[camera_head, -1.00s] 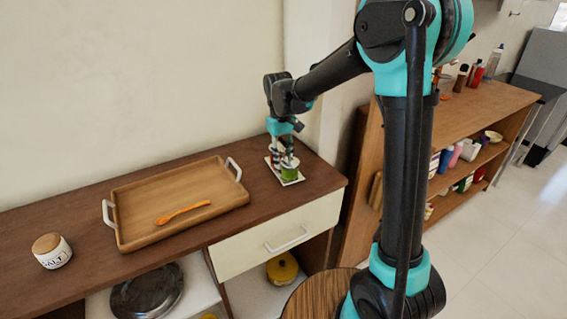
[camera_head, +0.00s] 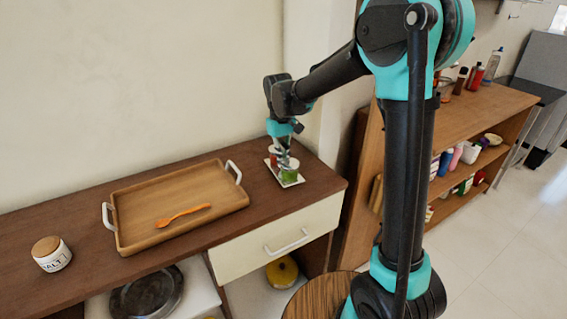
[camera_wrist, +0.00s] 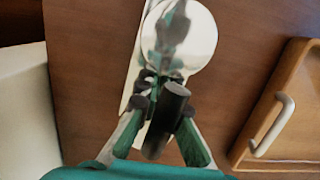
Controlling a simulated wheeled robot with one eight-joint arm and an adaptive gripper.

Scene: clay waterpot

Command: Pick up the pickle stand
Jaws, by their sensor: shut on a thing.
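The pickle stand (camera_head: 293,183) is a small white tray with a green jar (camera_head: 289,173) and a reddish jar (camera_head: 273,160) on it. It sits at the right end of the brown counter. My gripper (camera_head: 283,156) reaches down from above between the jars, with its fingers shut on the stand's middle part. In the wrist view a strip of the stand's white base (camera_wrist: 133,82) and a shiny round jar lid (camera_wrist: 200,38) show beyond my gripper (camera_wrist: 160,78). The fingers hide the exact part held.
A wooden tray (camera_head: 128,233) with white handles and an orange spoon (camera_head: 183,215) lies left of the stand. A salt jar (camera_head: 51,254) stands at the far left. The wall is close behind. A shelf unit (camera_head: 470,125) stands to the right.

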